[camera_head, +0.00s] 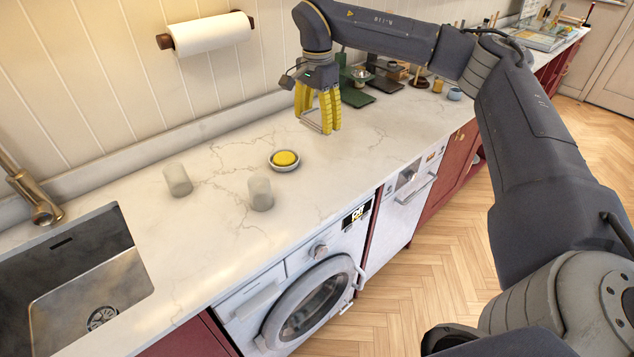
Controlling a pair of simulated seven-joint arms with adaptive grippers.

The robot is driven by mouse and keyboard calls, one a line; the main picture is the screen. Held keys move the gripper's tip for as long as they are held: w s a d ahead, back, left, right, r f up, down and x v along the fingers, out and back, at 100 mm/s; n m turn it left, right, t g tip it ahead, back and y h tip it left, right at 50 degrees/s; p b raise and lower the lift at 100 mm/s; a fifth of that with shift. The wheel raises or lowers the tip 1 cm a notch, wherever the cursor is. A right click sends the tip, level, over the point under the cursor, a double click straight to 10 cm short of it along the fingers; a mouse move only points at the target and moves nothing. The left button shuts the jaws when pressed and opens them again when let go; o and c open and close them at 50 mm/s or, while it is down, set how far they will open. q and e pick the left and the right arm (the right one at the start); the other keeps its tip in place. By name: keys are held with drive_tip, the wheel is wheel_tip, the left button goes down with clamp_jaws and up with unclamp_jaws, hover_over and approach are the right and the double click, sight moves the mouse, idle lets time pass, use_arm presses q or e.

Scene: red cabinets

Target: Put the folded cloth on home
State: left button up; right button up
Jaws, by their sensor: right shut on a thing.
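My right gripper (318,121), with yellow fingers, points down over the far part of the white marble counter (225,235). It is shut on a small pale, flat thing (312,122) at its fingertips, low at or just above the counter. Its edges look thin and grey; I cannot tell for sure that it is the folded cloth. No other cloth can be made out. I cannot make out a place marked home. My left gripper is not in view.
A yellow sponge in a round dish (285,168) and two pale cups (177,180) (260,194) stand on the counter. The sink (70,275) is at left, a paper roll (210,33) on the wall. Dark green stands (356,97) are behind the gripper. A washing machine (310,300) is below.

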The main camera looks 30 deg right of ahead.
sight(317, 184)
wheel_tip(317, 184, down, 20)
drive_tip(key=shift+r, duration=0.1)
idle(0.6)
drive_tip(key=o, duration=1.1)
wheel_tip(317, 184, up, 12)
idle(0.3)
